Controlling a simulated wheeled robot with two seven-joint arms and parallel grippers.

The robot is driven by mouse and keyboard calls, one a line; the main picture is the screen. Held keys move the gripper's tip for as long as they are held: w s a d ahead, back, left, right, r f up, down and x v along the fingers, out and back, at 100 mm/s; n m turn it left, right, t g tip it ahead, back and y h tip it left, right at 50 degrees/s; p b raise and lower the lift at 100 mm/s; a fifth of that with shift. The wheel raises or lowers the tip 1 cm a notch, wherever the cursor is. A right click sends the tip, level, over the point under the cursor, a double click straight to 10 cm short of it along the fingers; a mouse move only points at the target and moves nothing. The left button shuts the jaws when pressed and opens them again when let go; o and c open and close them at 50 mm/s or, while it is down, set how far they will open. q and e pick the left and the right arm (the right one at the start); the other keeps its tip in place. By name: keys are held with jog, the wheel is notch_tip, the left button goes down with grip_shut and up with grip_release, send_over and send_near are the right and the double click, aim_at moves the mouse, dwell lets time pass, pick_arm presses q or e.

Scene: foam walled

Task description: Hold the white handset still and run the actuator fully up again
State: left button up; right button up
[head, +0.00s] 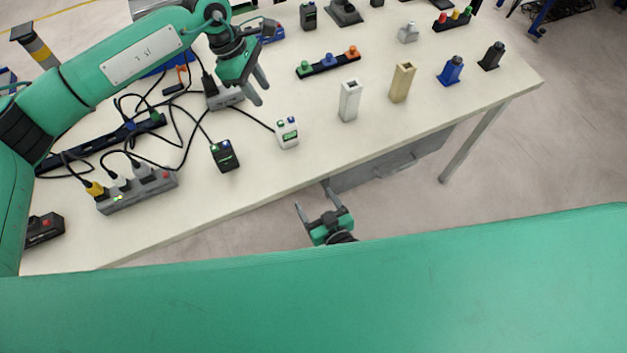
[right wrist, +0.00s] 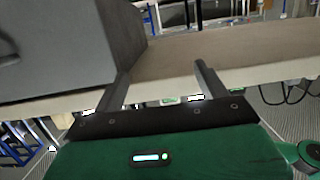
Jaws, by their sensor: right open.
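The white handset (head: 287,132) lies on the table near its front edge, with a blue and a green button at its top end. A black cable runs from it toward a grey box (head: 226,97). My left gripper (head: 262,94) is open and empty above the table, up and left of the white handset and apart from it. My right gripper (head: 316,205) is open and empty beyond the table's front edge, below the white handset in the head view. Its two fingers also show apart in the right wrist view (right wrist: 160,88). I cannot tell which part is the actuator.
A black handset (head: 224,155) lies left of the white one. A grey power strip (head: 140,192) with plugs and loose cables fills the left. A white block (head: 349,101) and a tan block (head: 402,82) stand to the right. A grey drawer unit (head: 385,168) hangs under the table (head: 450,105).

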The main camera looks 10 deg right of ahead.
aim_at(291, 139)
notch_tip(291, 139, up, 9)
jog(key=w+t, duration=0.2)
jog(key=shift+y, duration=0.3)
jog(key=x, duration=1.3)
jog(key=shift+w+a+r, duration=0.2)
jog(key=shift+a+r, duration=0.05)
jog(key=shift+a, duration=0.2)
jog(key=shift+c, duration=0.4)
jog(key=c, duration=1.1)
pick_arm(q)
grip_shut()
pick_arm(e)
jog(key=shift+o, duration=0.2)
